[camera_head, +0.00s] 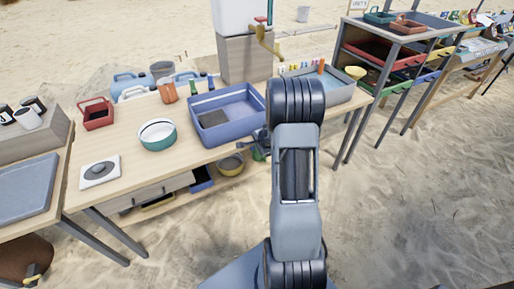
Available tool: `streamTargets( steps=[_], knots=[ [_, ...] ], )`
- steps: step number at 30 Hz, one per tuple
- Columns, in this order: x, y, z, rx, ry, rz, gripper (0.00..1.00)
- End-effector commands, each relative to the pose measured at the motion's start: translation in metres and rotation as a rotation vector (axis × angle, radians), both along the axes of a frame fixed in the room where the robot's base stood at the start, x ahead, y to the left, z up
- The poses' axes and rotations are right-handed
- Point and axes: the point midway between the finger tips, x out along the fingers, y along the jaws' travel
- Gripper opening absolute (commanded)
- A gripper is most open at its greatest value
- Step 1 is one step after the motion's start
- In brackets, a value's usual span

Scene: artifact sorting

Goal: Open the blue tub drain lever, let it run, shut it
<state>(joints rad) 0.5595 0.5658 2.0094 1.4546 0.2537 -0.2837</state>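The blue tub (232,131) stands on the wooden table, left of my arm, with a dark grey block or patch inside it. Its drain lever cannot be made out; the tub's right front corner is close behind my arm and gripper. My gripper (260,148) shows only as a small dark part at the table's front edge, just below that corner. Most of it is hidden behind my arm, so I cannot tell whether it is open or touching anything.
A teal-rimmed bowl (157,134), a white plate with a grey disc (99,170) and a red caddy (97,113) stand left of the tub. A grey tray (338,90) is to its right. Bowls and bins sit beneath the table. Sand in front is clear.

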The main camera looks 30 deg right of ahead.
Motion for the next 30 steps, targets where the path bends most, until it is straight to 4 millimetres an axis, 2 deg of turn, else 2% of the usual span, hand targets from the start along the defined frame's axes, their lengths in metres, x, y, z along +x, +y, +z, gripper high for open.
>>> streamTargets(
  steps=[17, 30],
  knots=[
    [0.001, -0.001, -0.004, 0.008, -0.003, 0.007, 0.00],
    [-0.017, -0.008, -0.003, 0.009, 0.001, -0.002, 0.00]
  ],
)
